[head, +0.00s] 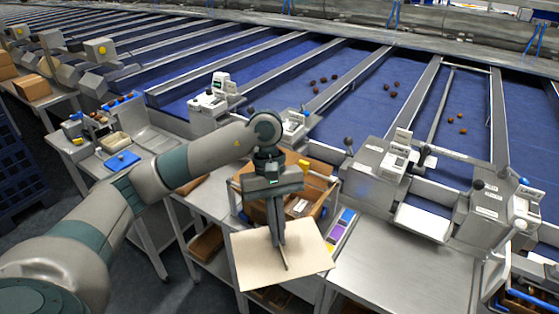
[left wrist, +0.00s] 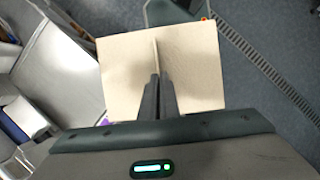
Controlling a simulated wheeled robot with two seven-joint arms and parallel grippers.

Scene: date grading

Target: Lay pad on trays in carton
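The pad (head: 302,262) is a flat beige square with an upright ridge across its middle. My left gripper (head: 281,246) is shut on that ridge and holds the pad roughly level, at the front of the work table and in front of the carton. In the left wrist view the pad (left wrist: 198,72) hangs beyond my closed fingers (left wrist: 157,96). The open brown carton (head: 322,183) stands on the table behind the pad, its flaps spread. My gripper and the pad hide much of its inside, so I cannot make out the trays. My right gripper is not in view.
A strip of blue, purple and yellow pieces (head: 340,230) lies right of the carton. Grey machines (head: 378,170) stand behind and to the right. A bare steel table (head: 405,270) is at right. Blue belts (head: 340,85) with several dates run behind. A blue tray (head: 122,161) lies at left.

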